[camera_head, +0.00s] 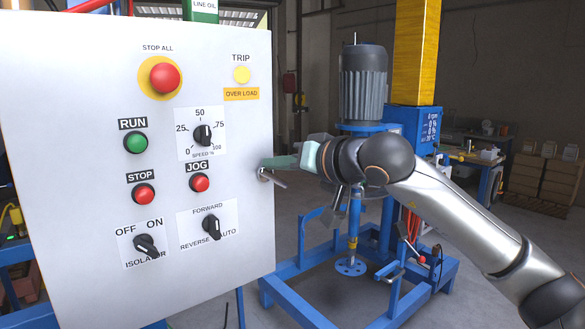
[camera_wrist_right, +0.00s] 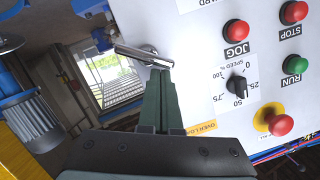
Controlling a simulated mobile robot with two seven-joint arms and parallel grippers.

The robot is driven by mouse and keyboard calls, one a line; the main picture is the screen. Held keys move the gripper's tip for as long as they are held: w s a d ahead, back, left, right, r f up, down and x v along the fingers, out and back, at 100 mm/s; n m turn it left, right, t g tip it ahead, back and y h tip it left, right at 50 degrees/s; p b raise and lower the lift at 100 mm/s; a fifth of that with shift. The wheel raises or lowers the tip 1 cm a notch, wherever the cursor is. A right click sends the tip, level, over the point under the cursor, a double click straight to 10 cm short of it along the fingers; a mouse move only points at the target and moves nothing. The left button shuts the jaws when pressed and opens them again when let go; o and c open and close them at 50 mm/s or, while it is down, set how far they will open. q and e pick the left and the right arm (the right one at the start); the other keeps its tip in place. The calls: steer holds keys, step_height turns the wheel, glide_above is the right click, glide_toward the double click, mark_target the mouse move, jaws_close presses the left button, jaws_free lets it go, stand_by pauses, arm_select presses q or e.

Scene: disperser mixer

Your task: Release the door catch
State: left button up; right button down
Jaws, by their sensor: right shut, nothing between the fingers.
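The door catch is a small metal lever (camera_head: 273,178) on the right edge of the white control panel (camera_head: 80,85). In the right wrist view the catch (camera_wrist_right: 142,56) is a silver bar lying slanted across, with a round base on the panel face. My right gripper (camera_head: 268,162) comes in from the right with its green fingers shut and empty. In the wrist view the fingertips (camera_wrist_right: 160,74) are right at the lower right end of the bar. I cannot tell whether they touch it. My left gripper is not in view.
The panel carries buttons and knobs, including a red stop-all button (camera_head: 165,77) and a speed knob (camera_head: 203,134). Behind my right arm stand a grey motor (camera_head: 364,85) and a blue mixer frame (camera_head: 300,300). A workbench (camera_head: 470,158) and boxes are farther back.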

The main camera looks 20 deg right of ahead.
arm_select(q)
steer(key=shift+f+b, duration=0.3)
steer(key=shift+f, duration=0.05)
arm_select(e)
steer(key=shift+s+a+f+n+h, duration=0.15)
steer(key=shift+a+n+h, duration=0.15)
steer(key=shift+n, duration=0.45)
steer(key=shift+s+a+f+n+h, duration=0.1)
steer(key=shift+a+f+n+h, duration=0.1)
steer(key=shift+n+h, duration=0.4)
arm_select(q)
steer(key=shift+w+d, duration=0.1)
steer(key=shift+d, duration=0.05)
arm_select(e)
steer(key=shift+a, duration=0.15)
stand_by(0.9)
stand_by(1.0)
